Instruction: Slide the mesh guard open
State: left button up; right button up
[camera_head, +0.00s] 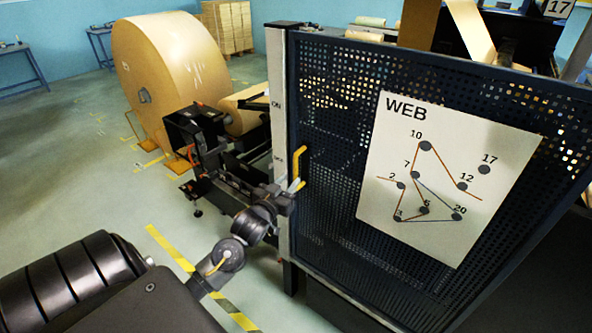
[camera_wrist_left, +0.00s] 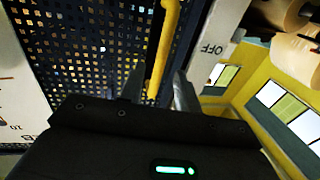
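The mesh guard (camera_head: 325,130) is a dark perforated panel that fills the right of the head view. Its mesh also shows in the left wrist view (camera_wrist_left: 95,45). A yellow handle (camera_head: 299,166) stands on its left edge, beside a pale post. My left gripper (camera_head: 287,192) is at the handle's lower part. In the left wrist view, the handle (camera_wrist_left: 163,45) runs between the two fingers, with gaps visible, so the gripper looks open around it. Whether a finger touches it I cannot tell. My right gripper is not in view.
The pale post (camera_head: 279,110) carries lettering, with OFF readable in the left wrist view. A white WEB diagram sheet (camera_head: 440,180) is on the guard. A large kraft roll (camera_head: 175,75) and dark machinery (camera_head: 195,135) stand behind my left arm. Open floor (camera_head: 60,170) lies left.

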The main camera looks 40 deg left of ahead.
aim_at(295, 174)
pick_arm(q)
jog(key=p+x, duration=0.1)
jog(key=x, duration=0.4)
jog(key=shift+w, duration=0.3)
jog(key=shift+c, duration=0.4)
grip_shut()
